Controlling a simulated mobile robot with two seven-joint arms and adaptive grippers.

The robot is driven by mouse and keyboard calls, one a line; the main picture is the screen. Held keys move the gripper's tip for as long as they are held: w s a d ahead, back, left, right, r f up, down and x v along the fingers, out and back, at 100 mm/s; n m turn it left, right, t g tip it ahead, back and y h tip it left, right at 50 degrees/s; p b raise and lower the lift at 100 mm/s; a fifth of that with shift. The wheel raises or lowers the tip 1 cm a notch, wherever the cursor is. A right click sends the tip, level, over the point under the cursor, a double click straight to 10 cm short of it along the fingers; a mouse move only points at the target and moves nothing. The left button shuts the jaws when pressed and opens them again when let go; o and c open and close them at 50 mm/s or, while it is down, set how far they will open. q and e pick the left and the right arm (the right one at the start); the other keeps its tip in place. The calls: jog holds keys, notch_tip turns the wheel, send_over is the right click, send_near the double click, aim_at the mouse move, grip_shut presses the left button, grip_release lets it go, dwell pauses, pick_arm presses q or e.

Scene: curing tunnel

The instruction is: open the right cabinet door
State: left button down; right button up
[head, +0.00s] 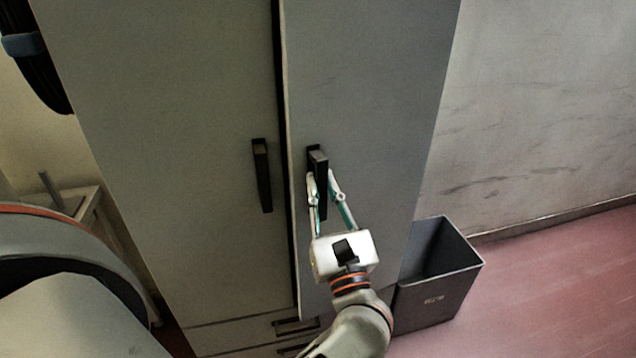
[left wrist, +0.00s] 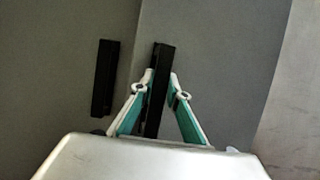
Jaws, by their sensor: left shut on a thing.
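The right cabinet door (head: 370,80) is a tall grey panel. It stands slightly ajar, with a dark gap along its left edge beside the left door (head: 190,100). Its black vertical handle (head: 318,160) also shows in the left wrist view (left wrist: 160,65). My left gripper (head: 322,185) has its fingers on either side of this handle and is shut on it; in the left wrist view the gripper (left wrist: 161,85) straddles the bar. The left door's black handle (head: 262,175) is free, just to the left. My right gripper is not in view.
A dark grey bin (head: 440,275) stands on the reddish floor right of the cabinet, close to the right door's lower edge. Drawers with dark handles (head: 297,325) lie below the doors. A pale wall (head: 540,100) is at right. The floor at lower right is clear.

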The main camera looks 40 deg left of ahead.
pick_arm(q)
jog(key=shift+s+d, duration=0.2)
jog(key=shift+d, duration=0.45)
jog(key=shift+s+d, duration=0.15)
jog(key=shift+d, duration=0.45)
jog(key=c, duration=2)
grip_release()
jog(key=shift+o, duration=0.2)
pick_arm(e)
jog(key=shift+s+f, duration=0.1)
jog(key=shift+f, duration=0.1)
